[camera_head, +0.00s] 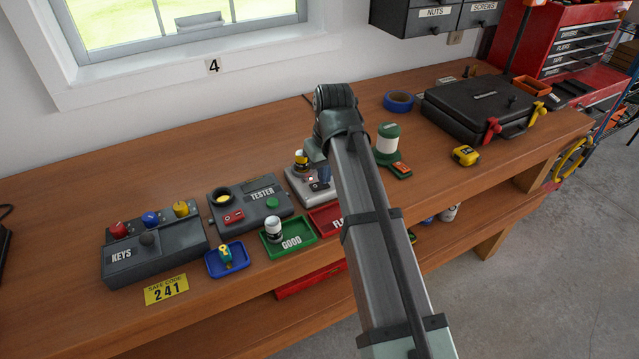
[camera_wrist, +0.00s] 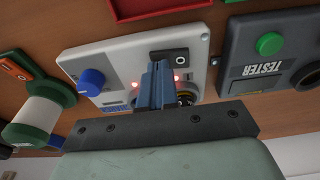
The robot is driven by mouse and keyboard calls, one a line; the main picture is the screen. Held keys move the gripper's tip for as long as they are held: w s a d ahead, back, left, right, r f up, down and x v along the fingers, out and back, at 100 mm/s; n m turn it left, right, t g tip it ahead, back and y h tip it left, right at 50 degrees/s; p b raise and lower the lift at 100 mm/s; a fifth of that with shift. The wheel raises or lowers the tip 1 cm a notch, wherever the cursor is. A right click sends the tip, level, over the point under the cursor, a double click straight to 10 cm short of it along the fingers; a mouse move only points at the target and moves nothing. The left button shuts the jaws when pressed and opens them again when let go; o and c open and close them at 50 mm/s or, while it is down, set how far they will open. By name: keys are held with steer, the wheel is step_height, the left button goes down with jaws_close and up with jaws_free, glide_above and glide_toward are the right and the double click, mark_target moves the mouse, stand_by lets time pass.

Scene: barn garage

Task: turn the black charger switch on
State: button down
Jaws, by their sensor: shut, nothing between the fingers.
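The charger is a light grey box (camera_head: 297,187) on the bench, partly hidden by my arm in the head view. In the wrist view its panel (camera_wrist: 115,60) carries a black switch (camera_wrist: 182,59) with a pale round mark, a blue knob (camera_wrist: 91,82) and two lit red lights. My gripper (camera_wrist: 158,66) is shut and empty. Its fingertips are over the panel at the switch and cover part of it; I cannot tell whether they touch. In the head view the gripper (camera_head: 322,178) is low over the charger. A yellow-topped cylinder (camera_head: 301,158) stands at the charger's back.
The dark tester box (camera_head: 262,220) is left of the charger. A green GOOD tray (camera_head: 268,248) and a red tray (camera_head: 325,218) lie in front. A green-and-white cylinder (camera_head: 387,140) stands right of my arm. A black case (camera_head: 475,105) lies farther right.

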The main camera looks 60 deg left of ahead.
step_height(320, 180, up, 7)
steer(key=shift+f, duration=0.2)
stand_by(0.6)
stand_by(0.5)
